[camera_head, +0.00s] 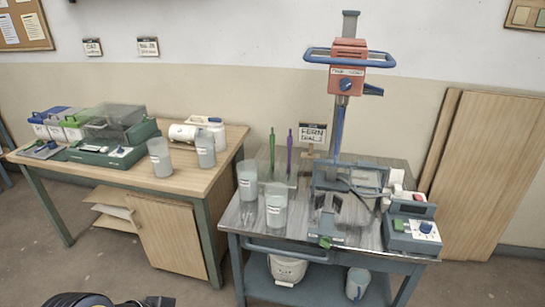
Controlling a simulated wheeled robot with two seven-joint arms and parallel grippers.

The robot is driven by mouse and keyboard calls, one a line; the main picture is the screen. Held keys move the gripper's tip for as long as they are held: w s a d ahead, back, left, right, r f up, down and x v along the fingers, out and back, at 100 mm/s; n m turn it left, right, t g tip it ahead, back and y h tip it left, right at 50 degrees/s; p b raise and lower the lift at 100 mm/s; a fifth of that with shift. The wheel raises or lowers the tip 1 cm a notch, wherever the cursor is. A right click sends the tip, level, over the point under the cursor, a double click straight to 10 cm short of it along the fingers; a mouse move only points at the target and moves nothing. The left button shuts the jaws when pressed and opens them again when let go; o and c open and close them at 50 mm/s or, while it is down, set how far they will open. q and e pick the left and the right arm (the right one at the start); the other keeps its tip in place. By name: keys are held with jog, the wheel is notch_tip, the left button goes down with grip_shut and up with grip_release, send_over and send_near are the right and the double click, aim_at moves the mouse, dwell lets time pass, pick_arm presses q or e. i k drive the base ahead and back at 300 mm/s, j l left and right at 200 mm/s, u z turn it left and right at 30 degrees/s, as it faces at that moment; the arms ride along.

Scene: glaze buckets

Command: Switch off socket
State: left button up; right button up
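No socket can be made out with certainty. A small white and red piece (396,188) sits behind the control box on the metal bench; it is too small to tell whether it is a socket or a switch. My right gripper is not in view.
A tall mixer stand with a red head (347,68) rises from the metal bench (250,218). Grey cups (276,205) stand at the bench's left. A wooden table (190,180) with a green-based machine (110,150) stands left. Boards (495,170) lean right.

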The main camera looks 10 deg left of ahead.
aim_at(418, 196)
jog(key=i+l+z, duration=0.25)
jog(key=i, duration=0.2)
jog(key=i+l+z, duration=0.25)
jog(key=i, duration=0.15)
jog(key=j, duration=0.1)
